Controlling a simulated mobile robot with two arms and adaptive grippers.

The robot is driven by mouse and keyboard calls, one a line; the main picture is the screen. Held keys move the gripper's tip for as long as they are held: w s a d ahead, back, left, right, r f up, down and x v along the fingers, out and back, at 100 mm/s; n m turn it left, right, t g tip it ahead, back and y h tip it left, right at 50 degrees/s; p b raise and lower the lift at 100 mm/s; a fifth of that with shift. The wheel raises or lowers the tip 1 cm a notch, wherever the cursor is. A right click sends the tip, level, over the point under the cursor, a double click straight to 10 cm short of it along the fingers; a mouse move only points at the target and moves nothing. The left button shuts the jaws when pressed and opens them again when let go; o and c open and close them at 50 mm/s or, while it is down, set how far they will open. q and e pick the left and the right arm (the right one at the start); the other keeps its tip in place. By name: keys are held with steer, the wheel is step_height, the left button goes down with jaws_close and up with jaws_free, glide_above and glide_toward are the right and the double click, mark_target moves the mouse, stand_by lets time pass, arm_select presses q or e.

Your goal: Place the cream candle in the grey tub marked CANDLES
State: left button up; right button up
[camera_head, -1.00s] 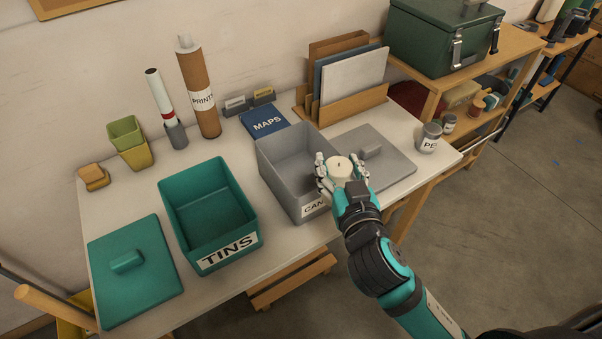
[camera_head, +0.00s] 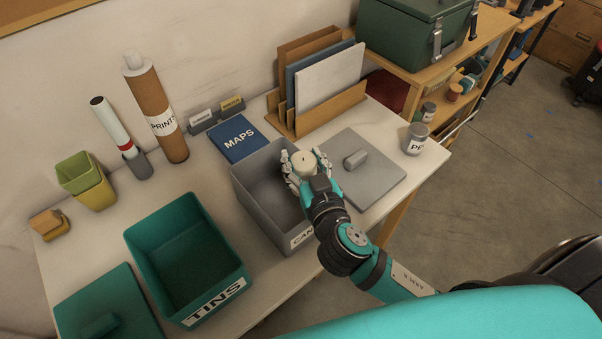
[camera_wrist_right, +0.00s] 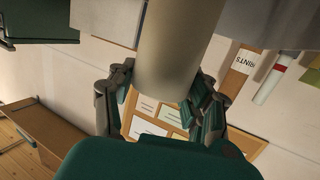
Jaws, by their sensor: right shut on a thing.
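The cream candle (camera_head: 304,162) is held upright in my right gripper (camera_head: 305,172), which is shut on it. In the right wrist view the candle (camera_wrist_right: 172,50) fills the space between the fingers. In the head view candle and gripper are over the right side of the open grey tub (camera_head: 250,190). The tub's label (camera_head: 301,238) reads "CAN", the rest hidden by my arm. I cannot tell exactly how high the candle is above the tub. The grey lid (camera_head: 375,180) lies flat on the table to the right. My left gripper is not in view.
A green tub marked TINS (camera_head: 190,255) stands left of the grey tub, with its lid (camera_head: 105,310) beside it. A grey tin (camera_head: 416,138) stands at the table's right.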

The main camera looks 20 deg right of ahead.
steer(key=f, duration=0.2)
steer(key=shift+w+f, duration=0.2)
steer(key=shift+f, duration=0.75)
steer(key=shift+f+b, duration=0.6)
steer(key=shift+b, duration=0.25)
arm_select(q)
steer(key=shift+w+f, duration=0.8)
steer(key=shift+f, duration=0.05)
arm_select(e)
steer(key=o, duration=1.3)
steer(key=shift+o, duration=0.2)
